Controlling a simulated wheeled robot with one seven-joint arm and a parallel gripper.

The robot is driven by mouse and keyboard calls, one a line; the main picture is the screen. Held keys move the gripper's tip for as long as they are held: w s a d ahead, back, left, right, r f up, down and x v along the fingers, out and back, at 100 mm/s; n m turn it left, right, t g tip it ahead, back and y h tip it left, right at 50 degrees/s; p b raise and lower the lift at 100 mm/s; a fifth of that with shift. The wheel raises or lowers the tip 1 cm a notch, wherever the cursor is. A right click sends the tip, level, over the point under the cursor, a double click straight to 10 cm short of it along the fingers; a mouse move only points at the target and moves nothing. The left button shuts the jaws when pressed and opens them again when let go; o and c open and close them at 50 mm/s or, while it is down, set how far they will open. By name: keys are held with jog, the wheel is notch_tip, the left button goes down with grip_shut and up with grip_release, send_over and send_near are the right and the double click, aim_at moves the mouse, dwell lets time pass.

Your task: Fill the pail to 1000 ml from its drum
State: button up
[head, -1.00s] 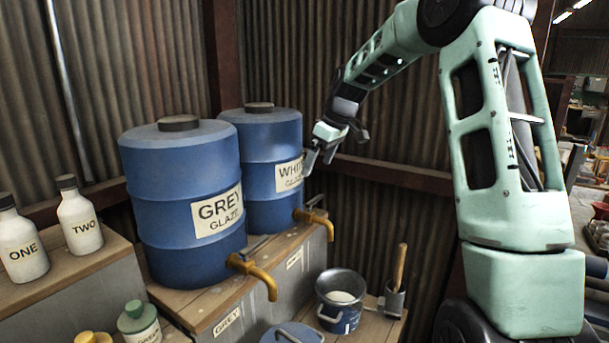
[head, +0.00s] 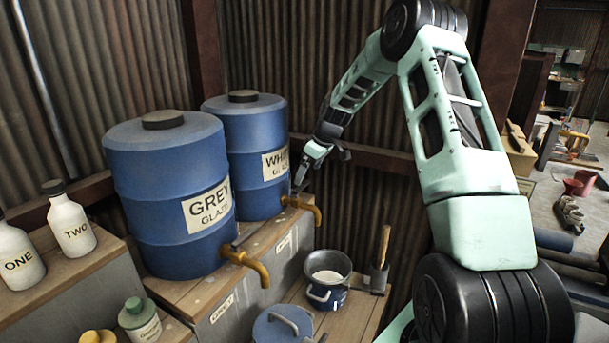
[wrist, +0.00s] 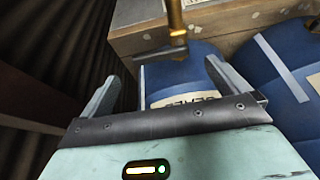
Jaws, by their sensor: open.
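The blue WHITE GLAZE drum (head: 240,150) stands on a wooden-topped block. Its brass tap (head: 310,210) juts out at the front and also shows in the wrist view (wrist: 175,20). My gripper (head: 303,174) is open beside this drum, just above the tap. In the wrist view a tap lever (wrist: 163,53) lies between and beyond the spread fingers of my gripper (wrist: 162,72). Contact cannot be told.
The GREY GLAZE drum (head: 160,215) with its own tap (head: 247,265) stands nearer. A lidded blue pail (head: 272,330) and a wooden-handled tool in a holder (head: 380,270) flank the open pail. Bottles (head: 72,228) and a green-lidded jar (head: 138,320) are at left.

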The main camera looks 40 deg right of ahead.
aim_at(302, 185)
jog(key=shift+p+x, duration=0.65)
jog(key=shift+x, duration=1.75)
jog(key=c, duration=1.3)
